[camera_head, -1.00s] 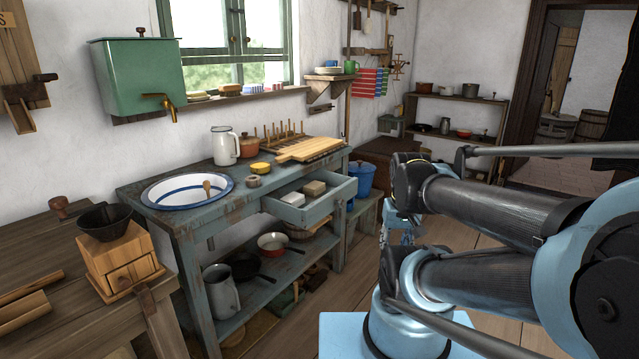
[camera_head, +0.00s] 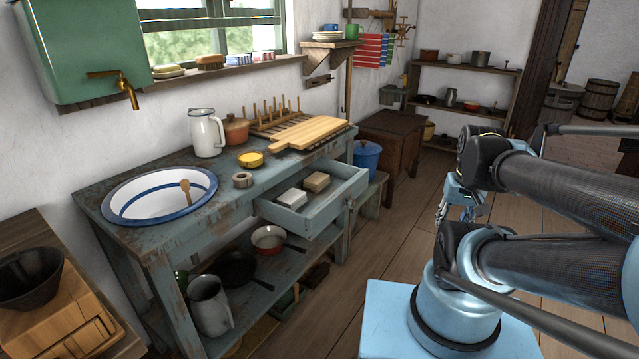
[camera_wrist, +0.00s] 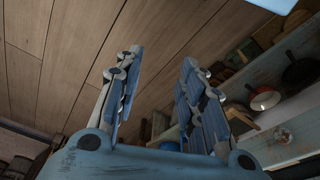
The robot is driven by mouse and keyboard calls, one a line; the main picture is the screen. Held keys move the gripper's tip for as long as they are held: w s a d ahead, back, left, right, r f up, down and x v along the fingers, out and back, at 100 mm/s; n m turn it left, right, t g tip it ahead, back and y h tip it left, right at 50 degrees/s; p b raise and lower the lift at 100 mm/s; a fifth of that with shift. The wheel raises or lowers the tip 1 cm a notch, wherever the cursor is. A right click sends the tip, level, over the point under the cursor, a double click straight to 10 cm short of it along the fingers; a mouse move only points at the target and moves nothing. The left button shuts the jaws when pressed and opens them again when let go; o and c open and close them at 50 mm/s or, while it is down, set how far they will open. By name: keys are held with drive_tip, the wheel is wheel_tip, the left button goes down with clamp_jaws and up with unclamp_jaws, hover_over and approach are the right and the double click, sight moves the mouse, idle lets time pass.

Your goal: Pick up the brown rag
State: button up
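No thing in view is certainly a rag. The best match for the brown rag is a small tan-brown folded block (camera_head: 316,181) in the open drawer (camera_head: 326,221) of the blue-grey washstand. A whitish block (camera_head: 291,199) lies beside it, nearer the drawer's left end. My gripper (camera_head: 446,208) hangs to the right of the drawer, well apart from it, partly hidden by my arm in the head view. In the wrist view my gripper (camera_wrist: 157,68) has its two fingers spread apart with nothing between them.
The washstand (camera_head: 160,235) carries a basin (camera_head: 120,196), a white jug (camera_head: 206,133) and a cutting board (camera_head: 310,132). Pans and a jug stand on its lower shelf. A blue pot (camera_head: 367,160) stands behind the drawer. The plank floor (camera_head: 400,215) between drawer and arm is clear.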

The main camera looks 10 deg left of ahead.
drive_tip(key=o, duration=0.9)
drive_tip(key=shift+s+a+r, duration=0.15)
drive_tip(key=shift+a+r, duration=0.05)
drive_tip(key=shift+r, duration=0.6)
drive_tip(key=o, duration=0.3)
drive_tip(key=w+a+r, duration=0.1)
drive_tip(key=w+a+r+n, duration=0.1)
drive_tip(key=w+r, duration=0.1)
drive_tip(key=w+r+n, duration=0.1)
drive_tip(key=shift+w+a+r, duration=0.25)
drive_tip(key=shift+a, duration=0.15)
drive_tip(key=shift+o, duration=0.2)
drive_tip(key=w+a+r+n+g, duration=0.1)
drive_tip(key=w+a+r+n, duration=0.5)
drive_tip(key=w+a, duration=0.45)
drive_tip(key=n+g, duration=0.1)
drive_tip(key=n, duration=0.4)
hover_over(317, 178)
drive_tip(key=f, duration=0.9)
drive_tip(key=shift+w+a+f, duration=0.1)
drive_tip(key=shift+a+f, duration=0.15)
drive_tip(key=shift+f, duration=0.15)
drive_tip(key=shift+d+f, duration=0.15)
drive_tip(key=shift+f, duration=1.3)
drive_tip(key=shift+d+f, duration=0.1)
drive_tip(key=shift+f, duration=1.3)
